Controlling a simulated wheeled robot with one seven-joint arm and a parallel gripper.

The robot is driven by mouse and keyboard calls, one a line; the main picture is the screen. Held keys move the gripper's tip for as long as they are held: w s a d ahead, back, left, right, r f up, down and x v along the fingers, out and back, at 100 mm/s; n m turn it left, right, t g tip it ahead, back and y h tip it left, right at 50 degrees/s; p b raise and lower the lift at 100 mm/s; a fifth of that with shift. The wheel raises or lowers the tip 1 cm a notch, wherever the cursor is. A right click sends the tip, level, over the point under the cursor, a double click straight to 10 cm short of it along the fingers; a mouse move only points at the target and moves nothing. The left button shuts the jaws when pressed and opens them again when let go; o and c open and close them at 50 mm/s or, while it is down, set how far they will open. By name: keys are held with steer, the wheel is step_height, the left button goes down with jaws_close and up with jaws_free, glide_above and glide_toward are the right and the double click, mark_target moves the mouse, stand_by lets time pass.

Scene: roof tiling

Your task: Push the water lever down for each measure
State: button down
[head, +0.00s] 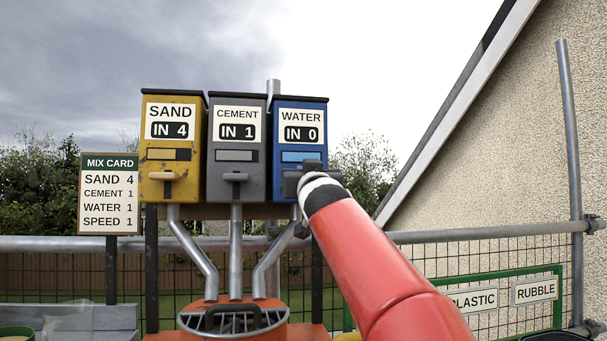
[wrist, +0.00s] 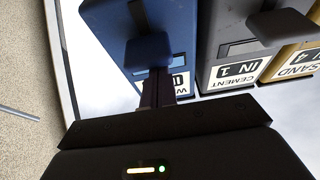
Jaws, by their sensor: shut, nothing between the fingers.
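The blue water box (head: 283,135) hangs at the right of three dispensers and reads IN 0. Its lever (wrist: 148,52) shows in the wrist view as a dark blue paddle on the box front; in the head view my gripper hides most of it. My gripper (wrist: 158,80) is shut and empty, its fingertips right at the paddle's upper edge; whether they touch cannot be told. The mix card (head: 109,193) reads sand 4, cement 1, water 1, speed 1.
The yellow sand box (head: 173,120) reads IN 4 and the grey cement box (head: 237,145) reads IN 1, close beside water. Pipes lead down to an orange mixer (head: 235,320). A metal rail (head: 480,232) and mesh fence run behind. A pebbled wall (head: 500,150) stands right.

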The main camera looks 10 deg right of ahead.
step_height(320, 180, down, 3)
steer(key=shift+f+b, duration=0.15)
steer(key=shift+b, duration=1.05)
step_height(320, 180, up, 5)
steer(key=p, duration=0.4)
steer(key=b+v, duration=0.5)
steer(key=v, duration=0.5)
steer(key=shift+f+b, duration=0.3)
steer(key=shift+s, duration=0.2)
